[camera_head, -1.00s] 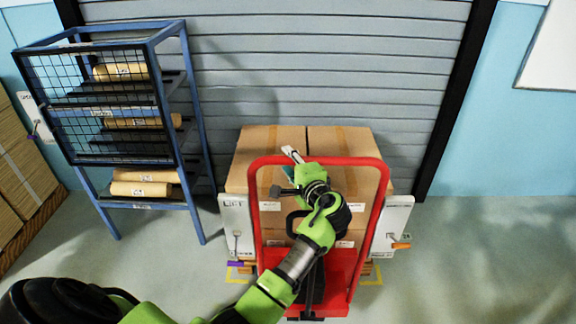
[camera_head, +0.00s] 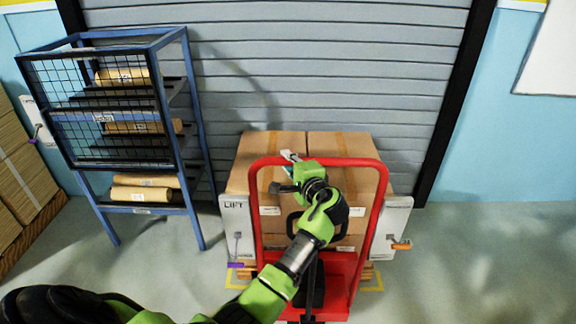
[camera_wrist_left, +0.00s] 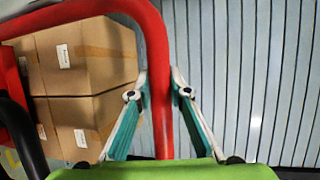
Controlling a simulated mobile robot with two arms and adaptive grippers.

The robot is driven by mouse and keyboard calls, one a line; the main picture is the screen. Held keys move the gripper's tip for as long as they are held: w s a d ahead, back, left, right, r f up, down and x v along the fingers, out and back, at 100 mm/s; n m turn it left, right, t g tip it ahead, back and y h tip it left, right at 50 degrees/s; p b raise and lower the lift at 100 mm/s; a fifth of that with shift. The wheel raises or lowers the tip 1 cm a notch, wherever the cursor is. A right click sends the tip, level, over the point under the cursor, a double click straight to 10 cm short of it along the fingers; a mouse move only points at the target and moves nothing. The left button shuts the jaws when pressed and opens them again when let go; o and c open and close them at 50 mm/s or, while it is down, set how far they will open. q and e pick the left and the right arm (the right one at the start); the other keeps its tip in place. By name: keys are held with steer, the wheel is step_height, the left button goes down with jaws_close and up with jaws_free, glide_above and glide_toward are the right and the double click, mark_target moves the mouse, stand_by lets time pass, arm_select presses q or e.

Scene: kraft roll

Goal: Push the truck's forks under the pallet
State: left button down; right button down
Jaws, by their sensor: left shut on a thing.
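The pallet truck's red handle frame (camera_head: 376,210) and red body (camera_head: 338,292) stand in front of the loaded pallet. Cardboard boxes (camera_head: 340,146) fill the pallet, and a bit of its wood (camera_head: 368,272) shows low at the right. The forks are hidden behind the truck body and my arm, so I cannot tell how far under they reach. My left gripper (camera_head: 289,158) is shut on the red handle frame. In the left wrist view its two teal-lined fingers (camera_wrist_left: 159,88) sit either side of the red tube (camera_wrist_left: 158,50). My right gripper is not in view.
White panels flank the load, the left one (camera_head: 238,222) marked LIFT, the right one (camera_head: 391,228) with an orange handle. A blue caged rack (camera_head: 188,120) with paper rolls stands left. A grey shutter (camera_head: 320,60) closes the back. The floor at right (camera_head: 480,260) is clear.

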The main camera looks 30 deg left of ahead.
arm_select(q)
steer(key=shift+w+a+r, duration=0.15)
steer(key=shift+w+a, duration=0.15)
steer(key=shift+w, duration=0.2)
steer(key=c, duration=1.8)
jaws_free()
steer(key=shift+w, duration=0.1)
steer(key=shift+c, duration=0.2)
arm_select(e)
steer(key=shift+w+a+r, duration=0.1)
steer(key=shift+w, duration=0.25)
arm_select(q)
steer(key=shift+s+d, duration=0.1)
steer(key=shift+s, duration=0.1)
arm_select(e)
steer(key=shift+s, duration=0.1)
arm_select(q)
steer(key=shift+d, duration=0.15)
steer(key=v, duration=1.1)
steer(key=shift+s+d, duration=0.2)
steer(key=shift+s, duration=0.2)
